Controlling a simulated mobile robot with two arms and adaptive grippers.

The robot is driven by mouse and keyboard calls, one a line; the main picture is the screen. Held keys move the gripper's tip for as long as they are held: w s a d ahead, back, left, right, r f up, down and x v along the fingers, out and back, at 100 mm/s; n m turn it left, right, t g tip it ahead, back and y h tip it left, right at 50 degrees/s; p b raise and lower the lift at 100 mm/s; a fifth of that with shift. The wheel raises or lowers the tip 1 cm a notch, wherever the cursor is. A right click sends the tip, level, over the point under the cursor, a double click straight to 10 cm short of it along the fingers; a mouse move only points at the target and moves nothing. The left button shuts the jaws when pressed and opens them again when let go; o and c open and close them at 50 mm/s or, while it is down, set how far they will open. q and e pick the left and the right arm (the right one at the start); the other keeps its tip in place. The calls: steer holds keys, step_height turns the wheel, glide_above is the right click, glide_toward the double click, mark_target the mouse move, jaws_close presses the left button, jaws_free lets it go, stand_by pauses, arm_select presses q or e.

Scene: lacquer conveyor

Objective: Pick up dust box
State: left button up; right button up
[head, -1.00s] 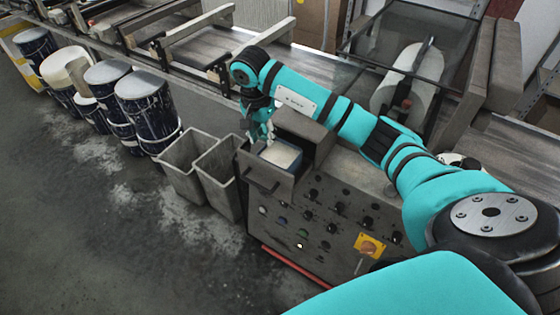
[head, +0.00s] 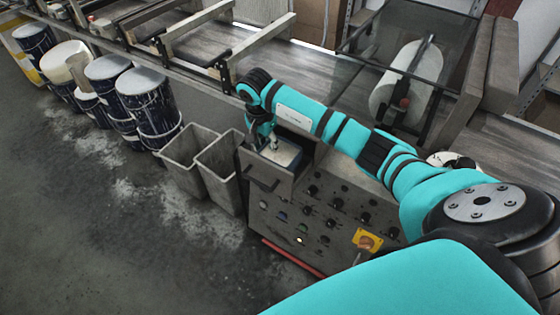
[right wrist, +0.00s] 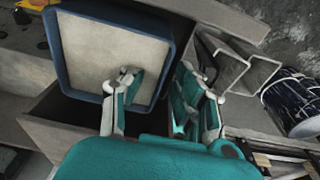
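The dust box (head: 287,152) is a shallow blue-rimmed box with a pale inside. It sits in the pulled-out drawer (head: 262,178) at the top of the grey control cabinet, and its blue rim (right wrist: 52,35) shows clearly in the right wrist view. My right gripper (head: 272,147) is over the box's left part in the head view. In the right wrist view the gripper (right wrist: 158,73) is open, one finger over the box's inside and the other beyond its near-right wall, with that wall between them. Contact cannot be told. My left gripper is not in view.
Two grey open bins (head: 190,160) stand left of the cabinet (head: 320,215). Several paint-stained drums (head: 148,105) line the conveyor (head: 205,60) farther left. The cabinet front has knobs and a yellow-backed switch (head: 367,241). The floor at the lower left is clear.

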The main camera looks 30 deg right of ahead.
steer(key=shift+f, duration=0.15)
steer(key=shift+c, duration=0.4)
jaws_close()
